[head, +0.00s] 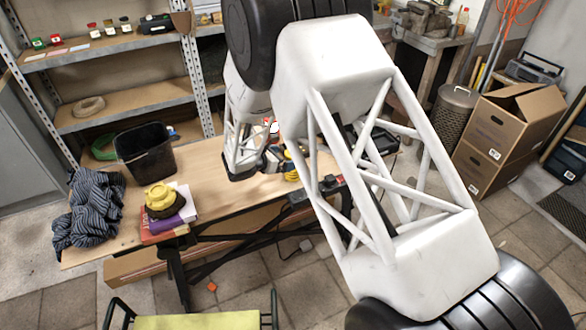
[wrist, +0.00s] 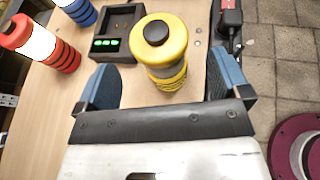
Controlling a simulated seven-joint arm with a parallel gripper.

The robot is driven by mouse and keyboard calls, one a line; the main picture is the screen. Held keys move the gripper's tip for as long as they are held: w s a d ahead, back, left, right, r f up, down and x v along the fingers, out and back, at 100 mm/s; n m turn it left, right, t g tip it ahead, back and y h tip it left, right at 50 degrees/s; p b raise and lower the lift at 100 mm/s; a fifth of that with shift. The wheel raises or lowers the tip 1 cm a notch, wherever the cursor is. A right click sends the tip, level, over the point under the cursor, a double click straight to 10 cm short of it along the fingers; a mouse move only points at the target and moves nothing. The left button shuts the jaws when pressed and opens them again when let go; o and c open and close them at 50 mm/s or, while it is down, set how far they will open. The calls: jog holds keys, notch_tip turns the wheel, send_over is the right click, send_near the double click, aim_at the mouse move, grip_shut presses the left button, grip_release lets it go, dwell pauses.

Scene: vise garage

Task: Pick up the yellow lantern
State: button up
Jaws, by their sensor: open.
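The yellow lantern (wrist: 165,50), with a black cap on top and a ribbed or meshed lower body, stands on the wooden workbench in the wrist view. My gripper (wrist: 161,72) is open, with one blue finger pad on each side of the lantern. There is a visible gap between the lantern and each finger.
A red and black power strip (wrist: 230,20) is at the bench's right edge. A black bin (head: 146,152) stands on the bench.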

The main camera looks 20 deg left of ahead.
jog(key=shift+w, duration=0.1)
jog(key=shift+x, duration=2.5)
jog(key=shift+c, duration=0.3)
jog(key=c, duration=1.4)
jog(key=shift+r, duration=1.7)
jog(key=s+d+r, duration=0.1)
jog(key=s+d, duration=0.7)
jog(key=s, duration=0.5)
jog(key=shift+s+d+r, duration=0.25)
jog(key=shift+s+r, duration=0.05)
